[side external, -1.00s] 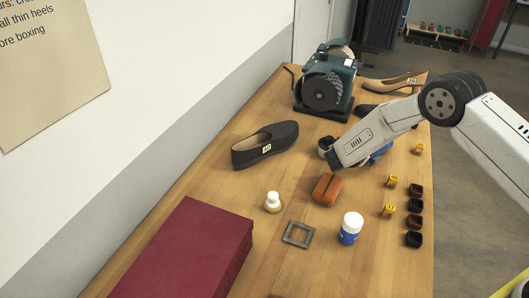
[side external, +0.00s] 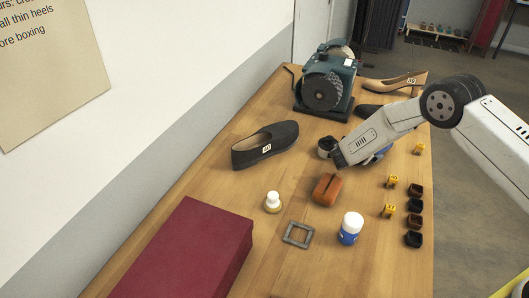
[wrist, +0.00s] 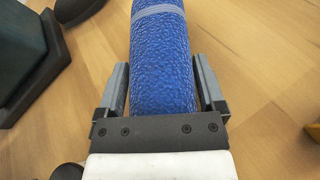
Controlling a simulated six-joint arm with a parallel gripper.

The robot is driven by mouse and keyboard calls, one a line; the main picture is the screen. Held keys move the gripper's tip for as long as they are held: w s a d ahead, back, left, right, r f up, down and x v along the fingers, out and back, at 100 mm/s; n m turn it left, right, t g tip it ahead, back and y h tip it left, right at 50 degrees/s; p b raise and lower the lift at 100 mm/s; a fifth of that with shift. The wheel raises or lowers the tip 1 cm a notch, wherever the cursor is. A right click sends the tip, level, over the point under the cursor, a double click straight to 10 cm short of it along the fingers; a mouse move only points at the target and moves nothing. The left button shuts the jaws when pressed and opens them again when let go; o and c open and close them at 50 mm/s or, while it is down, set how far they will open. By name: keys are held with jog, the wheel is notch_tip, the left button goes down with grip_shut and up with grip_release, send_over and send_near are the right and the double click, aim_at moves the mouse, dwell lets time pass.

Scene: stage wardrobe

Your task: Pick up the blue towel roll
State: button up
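The blue towel roll (wrist: 162,65) fills the middle of the wrist view, with a pale band around it near the top. My gripper (wrist: 162,75) has one finger on each side of the roll. The fingers are spread wide and lie very close to its sides; I cannot clearly tell whether they touch it. In the side view, my gripper (side external: 340,157) is low over the far right part of the table. Only a bit of the roll (side external: 382,153) shows behind it there; the rest is hidden.
A teal machine (side external: 326,82) stands behind. A dark shoe (side external: 265,144) lies left, and a tan shoe (side external: 394,83) at the back. Nearer are an orange-brown block (side external: 327,189), a white-capped jar (side external: 350,229), a grey frame (side external: 298,234) and a red box (side external: 187,252). Small cups (side external: 415,206) line the right edge.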

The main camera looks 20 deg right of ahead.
jog(key=shift+r, duration=0.15)
jog(key=shift+c, duration=0.2)
jog(key=shift+r, duration=0.9)
jog(key=s+a+r, duration=0.2)
jog(key=s+r, duration=0.9)
jog(key=s, duration=0.2)
jog(key=shift+s, duration=0.4)
jog(key=shift+a, duration=0.1)
